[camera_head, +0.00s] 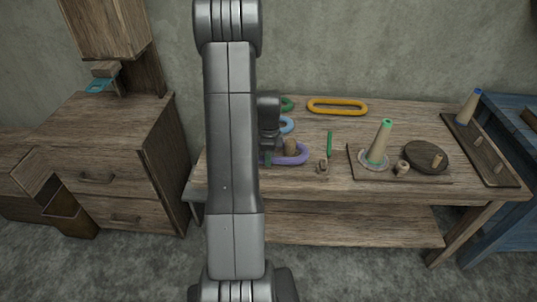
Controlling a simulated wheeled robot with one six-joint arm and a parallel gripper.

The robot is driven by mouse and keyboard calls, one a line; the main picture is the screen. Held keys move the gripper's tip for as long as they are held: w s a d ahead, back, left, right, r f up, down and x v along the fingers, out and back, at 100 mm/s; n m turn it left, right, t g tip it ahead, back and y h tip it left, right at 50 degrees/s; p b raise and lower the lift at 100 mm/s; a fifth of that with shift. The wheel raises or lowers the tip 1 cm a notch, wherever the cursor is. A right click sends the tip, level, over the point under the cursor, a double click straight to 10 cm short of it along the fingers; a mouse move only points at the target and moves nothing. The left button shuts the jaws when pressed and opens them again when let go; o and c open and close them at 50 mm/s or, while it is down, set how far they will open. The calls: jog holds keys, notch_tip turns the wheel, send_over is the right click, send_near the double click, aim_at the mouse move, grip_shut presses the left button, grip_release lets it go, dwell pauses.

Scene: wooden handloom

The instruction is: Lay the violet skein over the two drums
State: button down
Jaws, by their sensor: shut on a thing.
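The violet skein (290,160) is a rounded loop whose right end shows just right of my arm, over the left part of the workbench. Its left part is hidden behind my arm. One wooden drum (291,145) shows at the loop's right end; I cannot tell whether the loop is around it or held above. No second drum is clearly visible; my arm covers the area to the left. My gripper (267,157) points down at the skein's left visible part and is shut on it, its fingertips partly hidden.
On the workbench (380,187) lie an orange loop (338,114), a blue loop (287,131), a green loop (287,104), a green stick (329,144) and a small wooden piece (323,166). A green-topped cone (379,143) and a dark disc (426,155) stand to the right.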

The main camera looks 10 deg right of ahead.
jog(key=shift+f, duration=0.45)
jog(key=c, duration=1.2)
grip_release()
jog(key=shift+r, duration=0.1)
notch_tip(320, 180, up, 14)
jog(key=shift+f, duration=0.15)
